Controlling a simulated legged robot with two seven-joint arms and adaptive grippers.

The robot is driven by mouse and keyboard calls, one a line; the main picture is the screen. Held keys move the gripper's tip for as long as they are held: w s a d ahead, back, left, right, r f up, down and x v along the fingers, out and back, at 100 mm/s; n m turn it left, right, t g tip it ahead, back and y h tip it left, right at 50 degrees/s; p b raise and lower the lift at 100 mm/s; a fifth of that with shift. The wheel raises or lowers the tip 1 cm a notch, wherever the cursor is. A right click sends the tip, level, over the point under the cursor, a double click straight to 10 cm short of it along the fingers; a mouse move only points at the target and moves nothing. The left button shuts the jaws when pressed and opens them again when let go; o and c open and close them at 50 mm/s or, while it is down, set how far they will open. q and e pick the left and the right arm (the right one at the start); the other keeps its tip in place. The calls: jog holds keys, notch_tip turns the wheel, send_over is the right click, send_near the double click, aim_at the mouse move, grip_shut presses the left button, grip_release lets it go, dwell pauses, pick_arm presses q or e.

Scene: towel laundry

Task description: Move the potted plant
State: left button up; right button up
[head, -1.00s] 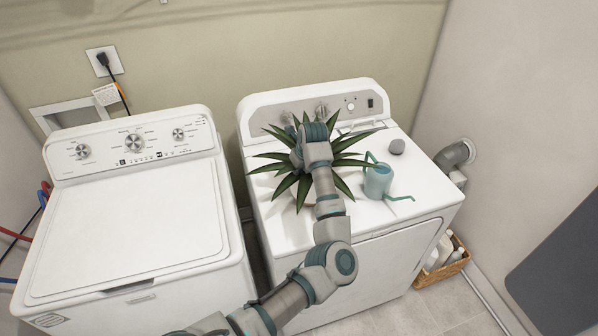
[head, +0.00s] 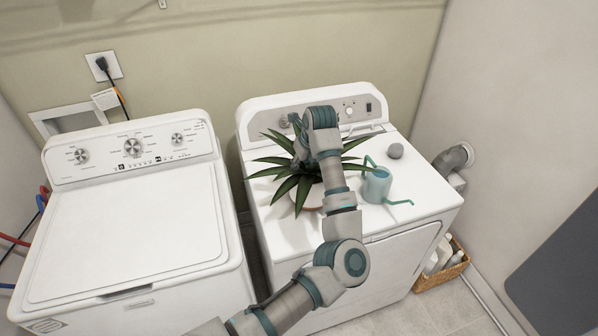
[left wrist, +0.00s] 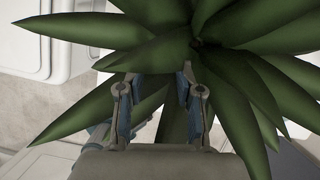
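The potted plant (head: 290,187), with long pointed green leaves, stands on the right-hand white machine. A pale strip of its pot shows below the leaves in the head view; the rest is hidden by leaves and my left arm. My left gripper (head: 301,150) is over the plant, partly hidden by its own wrist. In the left wrist view my left gripper (left wrist: 159,74) has its two fingers apart, among or over the green leaves (left wrist: 165,20). I cannot tell whether the fingers touch a leaf. My right gripper is not in view.
A teal watering can (head: 377,186) stands close right of the plant. The left-hand white machine (head: 125,225) has a clear top. A wicker basket (head: 440,277) with bottles sits on the floor at right.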

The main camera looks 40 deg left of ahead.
pick_arm(q)
jog(key=v, duration=0.4)
jog(key=shift+f, duration=0.1)
dwell(0.3)
